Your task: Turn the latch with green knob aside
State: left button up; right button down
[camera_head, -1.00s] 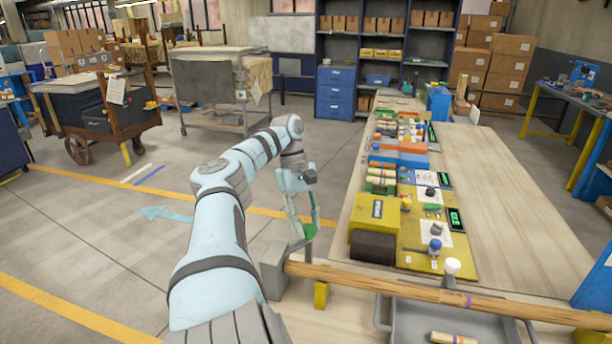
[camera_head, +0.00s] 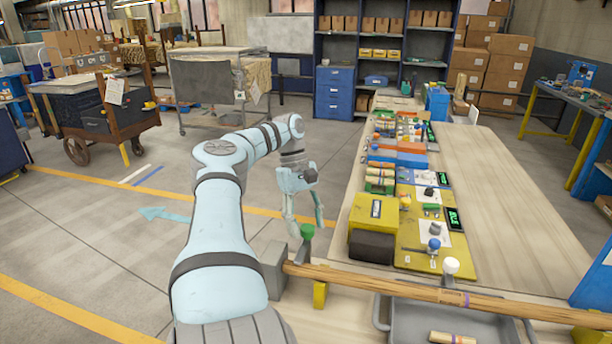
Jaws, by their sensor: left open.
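The latch's green knob (camera_head: 307,231) stands upright at the left end of the long wooden bar (camera_head: 400,285), beside a grey block (camera_head: 273,264). My left gripper (camera_head: 307,232) hangs from the arm coming in from the left, fingers pointing down and spread. One finger is left of the green knob and the other reaches down just behind or beside it. I cannot tell whether either finger touches the knob. The latch arm below the knob is small and partly hidden. My right gripper is not in view.
A white knob (camera_head: 451,266) stands farther right on the bar. A grey tray (camera_head: 410,318) with a short wooden piece (camera_head: 453,338) lies below the bar. A yellow machine (camera_head: 374,222) and blue-knobbed fixture (camera_head: 434,244) stand behind it. The tabletop at right is clear.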

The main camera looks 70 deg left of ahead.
pick_arm(q)
jog(key=shift+s+a+r, duration=0.15)
jog(key=shift+a+r, duration=0.05)
jog(key=shift+r, duration=0.1)
jog(key=v, duration=0.6)
jog(key=shift+w+r, duration=0.2)
jog(key=shift+r, duration=0.15)
